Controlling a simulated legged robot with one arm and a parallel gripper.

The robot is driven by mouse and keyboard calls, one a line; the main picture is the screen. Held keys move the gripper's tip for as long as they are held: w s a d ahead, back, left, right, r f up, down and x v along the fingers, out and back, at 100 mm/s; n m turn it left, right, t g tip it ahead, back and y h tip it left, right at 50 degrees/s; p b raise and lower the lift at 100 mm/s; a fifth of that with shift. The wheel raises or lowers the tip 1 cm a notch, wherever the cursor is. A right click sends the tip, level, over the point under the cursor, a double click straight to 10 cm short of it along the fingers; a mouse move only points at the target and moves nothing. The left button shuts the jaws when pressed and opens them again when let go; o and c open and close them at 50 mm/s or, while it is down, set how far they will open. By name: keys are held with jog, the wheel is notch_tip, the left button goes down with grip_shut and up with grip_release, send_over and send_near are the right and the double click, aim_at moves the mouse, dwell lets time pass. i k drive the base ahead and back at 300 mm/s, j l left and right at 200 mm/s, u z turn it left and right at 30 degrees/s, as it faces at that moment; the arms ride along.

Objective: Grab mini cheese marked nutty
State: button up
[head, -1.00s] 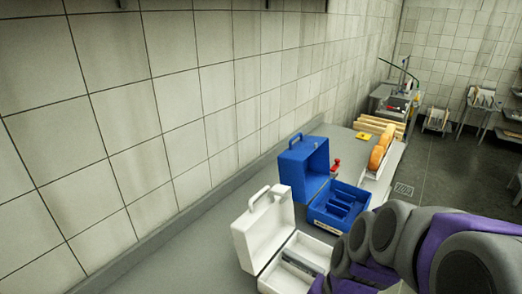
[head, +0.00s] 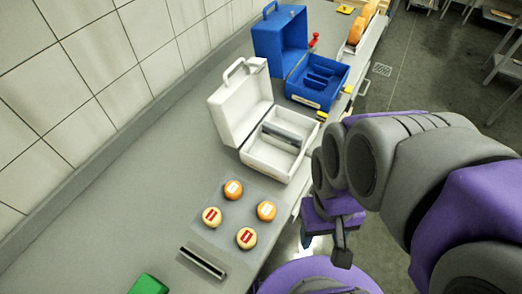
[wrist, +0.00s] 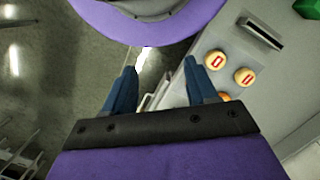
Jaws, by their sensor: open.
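Small round mini cheeses sit on a grey mat (head: 220,240) on the counter in the head view. Two are pale yellow with red labels, a left one (head: 212,217) and a nearer one (head: 246,238). Two are orange with white labels, a far one (head: 233,189) and a right one (head: 266,210). The label words are too small to read. My gripper (head: 342,250) hangs to the right of the mat, past the counter edge, touching no cheese. In the wrist view my gripper (wrist: 160,75) is open and empty; pale cheeses (wrist: 214,60) lie to the right of its fingers.
An open white case (head: 270,158) stands behind the mat, with an open blue case (head: 318,80) farther back. A slotted grey block (head: 202,262) and a green object (head: 149,285) lie nearer. The tiled wall (head: 60,110) bounds the left. The counter left of the cheeses is clear.

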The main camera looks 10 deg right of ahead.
aim_at(266, 210)
jog(key=k+l, duration=0.2)
jog(key=l, duration=0.2)
jog(key=k+l, duration=0.2)
jog(key=l, duration=0.2)
jog(key=k+l+u, duration=0.1)
jog(key=l, duration=0.3)
jog(key=k+l, duration=0.25)
jog(key=l, duration=0.15)
